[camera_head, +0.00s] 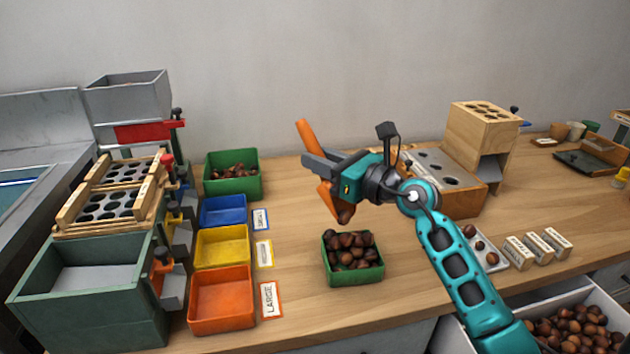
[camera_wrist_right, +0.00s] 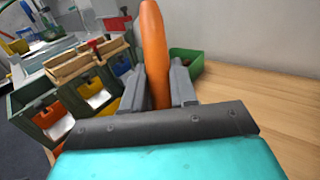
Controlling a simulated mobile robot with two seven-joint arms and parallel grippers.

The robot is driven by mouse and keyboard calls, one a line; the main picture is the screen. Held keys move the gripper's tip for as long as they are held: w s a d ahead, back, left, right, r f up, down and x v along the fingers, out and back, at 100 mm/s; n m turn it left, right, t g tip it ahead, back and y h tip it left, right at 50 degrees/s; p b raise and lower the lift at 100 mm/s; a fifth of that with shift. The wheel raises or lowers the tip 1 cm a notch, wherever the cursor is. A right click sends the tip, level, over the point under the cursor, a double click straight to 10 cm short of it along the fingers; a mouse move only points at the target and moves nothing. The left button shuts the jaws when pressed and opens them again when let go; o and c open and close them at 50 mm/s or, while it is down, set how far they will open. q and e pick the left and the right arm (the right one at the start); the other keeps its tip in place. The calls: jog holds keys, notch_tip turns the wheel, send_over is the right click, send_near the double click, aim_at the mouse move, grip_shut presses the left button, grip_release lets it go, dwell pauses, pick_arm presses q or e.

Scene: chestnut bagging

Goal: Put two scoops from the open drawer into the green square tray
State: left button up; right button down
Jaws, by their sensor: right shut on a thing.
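My right gripper (camera_head: 322,168) is shut on an orange scoop (camera_head: 307,138), held above the table. The scoop is tilted steeply, handle up and bowl (camera_head: 330,203) down. A brown chestnut (camera_head: 345,213) shows at the bowl's lower edge; I cannot tell if it is in the bowl or falling. Below is a small green square tray (camera_head: 356,278) heaped with chestnuts. The open drawer (camera_head: 455,338) at the lower right holds many chestnuts. In the right wrist view the scoop (camera_wrist_right: 155,50) stands between the fingers (camera_wrist_right: 158,88). My left gripper is not in view.
Another green tray (camera_head: 233,187) with chestnuts stands at the back left. Blue (camera_head: 222,212), yellow (camera_head: 222,248) and orange (camera_head: 222,300) bins stand beside a sorter (camera_head: 90,300). A wooden box (camera_head: 478,130) stands behind my right arm. Table around the small tray is clear.

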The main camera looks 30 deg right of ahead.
jog(key=shift+s+d+t+y+b, duration=0.35)
jog(key=shift+s+t+b, duration=0.4)
jog(key=shift+b, duration=1.25)
jog(key=shift+s+d+r+y+b, duration=0.15)
jog(key=shift+s+r+y+b, duration=0.15)
jog(key=shift+b, duration=0.4)
jog(key=shift+r+t, duration=0.2)
jog(key=shift+t, duration=0.15)
jog(key=shift+s+r, duration=0.1)
jog(key=shift+r, duration=0.05)
